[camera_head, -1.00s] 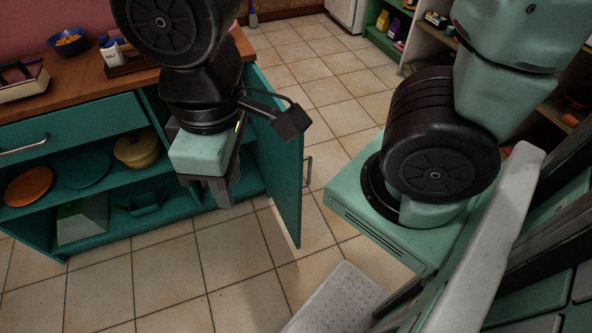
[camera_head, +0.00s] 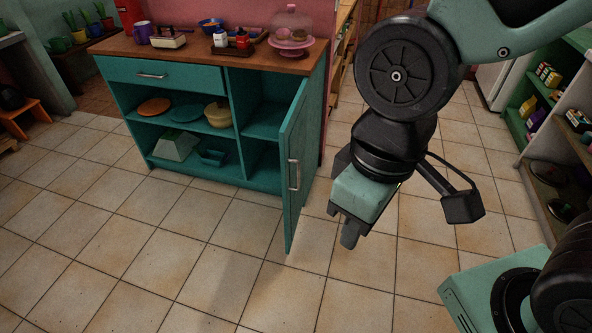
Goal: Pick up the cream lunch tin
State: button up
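A cream-yellow rounded container (camera_head: 218,114) sits on the middle shelf of the open teal cabinet (camera_head: 196,76), toward the right of the plates. My gripper (camera_head: 345,228) points down in front of and to the right of the cabinet, over the floor and well apart from the container. I see nothing held in it. Its fingers are dark and seen at an angle, so their gap is unclear.
The cabinet door (camera_head: 294,165) stands open between the shelves and my gripper. An orange plate (camera_head: 155,106), a teal plate (camera_head: 187,112), a pale green tapered box (camera_head: 175,146) and a teal dish (camera_head: 211,157) share the shelves. The tiled floor in front is clear.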

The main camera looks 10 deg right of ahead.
aim_at(173, 39)
jog(key=i+j+u, duration=0.35)
jog(key=i, duration=0.25)
jog(key=i+j+u, duration=0.35)
jog(key=i, duration=0.25)
jog(key=i+u, duration=0.4)
jog(key=i, duration=0.25)
jog(key=i+j+z, duration=0.1)
jog(key=i+z, duration=0.2)
jog(key=i, duration=0.25)
jog(key=i+j+z, duration=0.35)
jog(key=i, duration=0.25)
jog(key=i+j+z, duration=0.3)
jog(key=i, duration=0.25)
